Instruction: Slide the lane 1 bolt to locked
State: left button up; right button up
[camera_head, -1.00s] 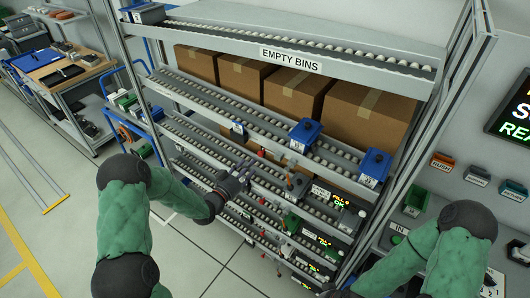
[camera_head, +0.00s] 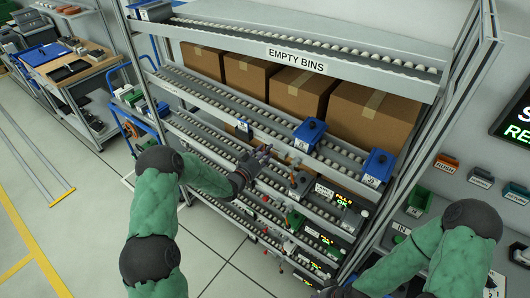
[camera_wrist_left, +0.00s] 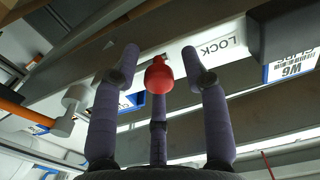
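A red bolt knob (camera_wrist_left: 158,76) shows in the left wrist view, in front of a pale rail with the upside-down word LOCK (camera_wrist_left: 213,48) to its right. My left gripper (camera_wrist_left: 160,88) is open, with its fingers spread on both sides of the knob and a third below it; I see gaps between fingers and knob. In the head view my left gripper (camera_head: 263,155) is at the front of a middle shelf of the rack, mostly covering the knob. I cannot tell the bolt's exact position. My right gripper (camera_head: 335,292) shows only as a dark part at the bottom edge, unclear.
The flow rack (camera_head: 425,150) has several roller shelves, with blue bins (camera_head: 308,134) and (camera_head: 378,167) right of my left gripper. Lit displays (camera_head: 341,199) sit below them. In the wrist view a dark block (camera_wrist_left: 285,30) is at the upper right and a white fitting (camera_wrist_left: 72,105) at the left.

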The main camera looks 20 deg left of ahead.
aim_at(279, 153)
pick_arm(q)
grip_shut()
jog(key=d, duration=0.1)
jog(key=s+d+b, duration=0.1)
jog(key=d, duration=0.2)
jog(key=shift+s+d+r+b, duration=0.15)
jog(key=shift+s+d+b, duration=0.15)
jog(key=shift+d+b, duration=0.05)
jog(key=shift+a, duration=0.15)
jog(key=shift+o, duration=1.4)
grip_release()
jog(key=shift+d, duration=0.3)
jog(key=shift+a, duration=0.15)
